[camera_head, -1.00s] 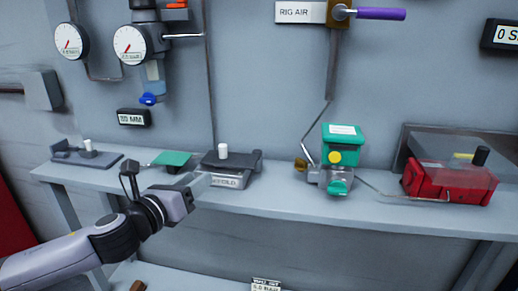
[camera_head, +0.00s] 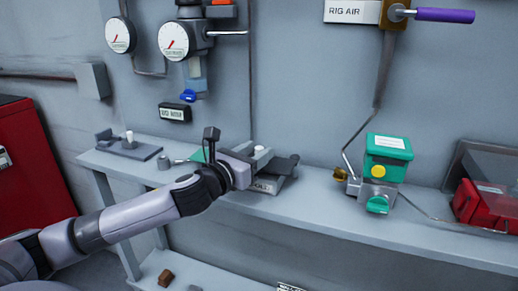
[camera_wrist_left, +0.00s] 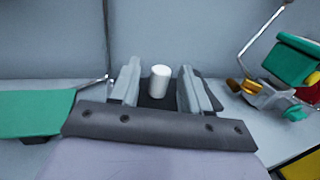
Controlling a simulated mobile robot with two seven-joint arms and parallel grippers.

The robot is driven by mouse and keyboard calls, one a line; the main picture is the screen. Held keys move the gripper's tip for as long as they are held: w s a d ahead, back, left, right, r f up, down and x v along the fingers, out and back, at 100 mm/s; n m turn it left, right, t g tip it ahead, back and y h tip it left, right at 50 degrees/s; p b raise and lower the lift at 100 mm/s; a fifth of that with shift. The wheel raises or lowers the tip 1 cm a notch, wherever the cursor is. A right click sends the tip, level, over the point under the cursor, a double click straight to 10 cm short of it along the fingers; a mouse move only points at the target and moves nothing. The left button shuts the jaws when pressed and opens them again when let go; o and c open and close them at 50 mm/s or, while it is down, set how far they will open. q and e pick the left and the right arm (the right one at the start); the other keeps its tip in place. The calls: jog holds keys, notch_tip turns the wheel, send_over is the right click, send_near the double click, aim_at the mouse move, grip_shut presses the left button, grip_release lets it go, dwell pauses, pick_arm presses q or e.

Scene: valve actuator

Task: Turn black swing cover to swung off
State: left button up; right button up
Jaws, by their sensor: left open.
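The black swing cover (camera_head: 284,166) lies on top of a grey labelled block (camera_head: 268,186) on the shelf. A white upright knob (camera_head: 260,153) stands on it. My left gripper (camera_head: 247,160) is at the cover from the left and partly hides it and the block's label. In the left wrist view, the white knob (camera_wrist_left: 160,82) stands between the two open fingers (camera_wrist_left: 158,88), with a visible gap on each side. The dark cover (camera_wrist_left: 150,101) shows below the knob, mostly hidden by the gripper. My right gripper is in neither view.
A green plate (camera_wrist_left: 35,113) is left of the cover. A green-topped unit (camera_head: 387,160) with a yellow knob stands to the right, and a red box (camera_head: 487,206) farther right. A dark plate with a white peg (camera_head: 129,140) is at the left. The wall is close behind.

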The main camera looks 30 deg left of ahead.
pick_arm(q)
jog(key=shift+w, duration=0.7)
grip_shut()
